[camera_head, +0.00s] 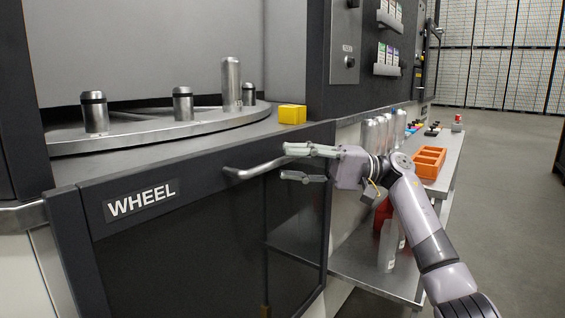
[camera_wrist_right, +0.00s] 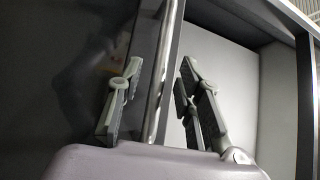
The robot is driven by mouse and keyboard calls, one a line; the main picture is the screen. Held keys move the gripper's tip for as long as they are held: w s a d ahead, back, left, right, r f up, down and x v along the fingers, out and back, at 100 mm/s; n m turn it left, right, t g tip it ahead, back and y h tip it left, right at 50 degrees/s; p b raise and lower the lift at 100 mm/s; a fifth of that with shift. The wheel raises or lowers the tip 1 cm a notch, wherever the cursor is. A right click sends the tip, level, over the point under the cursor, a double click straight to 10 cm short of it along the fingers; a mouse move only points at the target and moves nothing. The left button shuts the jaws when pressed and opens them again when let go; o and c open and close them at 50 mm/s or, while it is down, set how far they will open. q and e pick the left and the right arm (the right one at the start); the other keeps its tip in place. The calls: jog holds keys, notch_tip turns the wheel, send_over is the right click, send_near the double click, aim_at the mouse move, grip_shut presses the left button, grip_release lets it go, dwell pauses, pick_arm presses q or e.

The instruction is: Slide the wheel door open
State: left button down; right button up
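The wheel door (camera_head: 190,235) is a dark panel labelled "WHEEL" (camera_head: 140,201) on the front of the machine in the head view. Its metal bar handle (camera_head: 258,168) runs along the upper right of the panel. My right gripper (camera_head: 288,163) is at the right end of the handle, with its fingers apart, one above the other. In the right wrist view, the handle (camera_wrist_right: 163,75) passes between the two open fingers (camera_wrist_right: 161,65), with a gap visible on each side. The handle's right end is hidden behind the gripper in the head view. My left gripper is not in view.
A round metal wheel (camera_head: 150,138) with upright posts sits above the door. A yellow block (camera_head: 292,114) rests on the ledge. A metal side table (camera_head: 452,150) with an orange crate (camera_head: 428,162) and several cans stands at right. Open floor lies farther right.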

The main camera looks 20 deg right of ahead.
jog(key=s+d+f, duration=0.1)
jog(key=d, duration=0.8)
jog(key=shift+f, duration=0.15)
